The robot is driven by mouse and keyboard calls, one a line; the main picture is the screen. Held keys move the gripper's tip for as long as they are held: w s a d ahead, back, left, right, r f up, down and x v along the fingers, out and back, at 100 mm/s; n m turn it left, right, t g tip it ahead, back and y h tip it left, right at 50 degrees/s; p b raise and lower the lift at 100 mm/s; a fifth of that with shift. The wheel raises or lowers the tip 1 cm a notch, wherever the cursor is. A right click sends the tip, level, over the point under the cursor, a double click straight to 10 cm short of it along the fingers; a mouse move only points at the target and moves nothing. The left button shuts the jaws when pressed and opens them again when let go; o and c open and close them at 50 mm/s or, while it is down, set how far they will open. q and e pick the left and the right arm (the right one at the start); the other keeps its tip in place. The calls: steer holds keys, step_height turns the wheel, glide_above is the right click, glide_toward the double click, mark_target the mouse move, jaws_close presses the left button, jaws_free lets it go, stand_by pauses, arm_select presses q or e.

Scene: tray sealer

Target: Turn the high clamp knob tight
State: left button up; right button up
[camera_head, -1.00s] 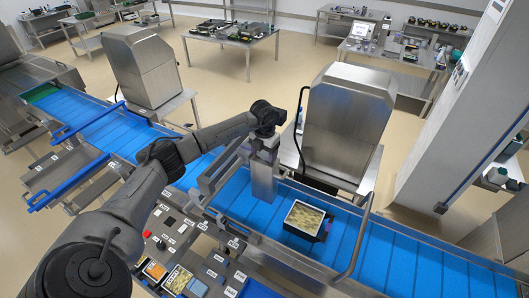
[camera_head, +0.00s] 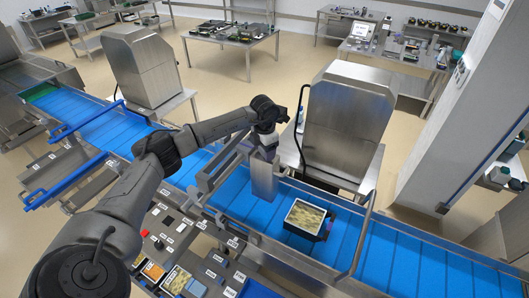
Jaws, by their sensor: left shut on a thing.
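My left arm reaches in from the lower left across the blue conveyor. Its left gripper (camera_head: 268,146) points down onto the top of an upright steel post (camera_head: 264,180) beside the belt. The gripper is shut on the high clamp knob at the top of this post. The knob is small and mostly hidden by the fingers, so its turn angle cannot be read. My right gripper is not in view.
A dark tray with pale food (camera_head: 305,217) sits on the blue belt (camera_head: 395,250) right of the post. A tall steel hood (camera_head: 345,125) stands behind. A bent guard bar (camera_head: 361,235) rises at the right. Labelled panels and bins (camera_head: 178,278) lie in front.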

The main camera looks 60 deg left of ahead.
arm_select(q)
steer(key=m+b, duration=0.1)
steer(key=m, duration=0.4)
steer(key=shift+m+b, duration=0.3)
steer(key=shift+b, duration=0.05)
steer(key=m, duration=0.3)
steer(key=shift+b, duration=0.3)
steer(key=shift+m, duration=0.5)
steer(key=o, duration=0.6)
steer(key=shift+o, duration=0.2)
step_height(320, 180, up, 14)
steer(key=b, duration=0.2)
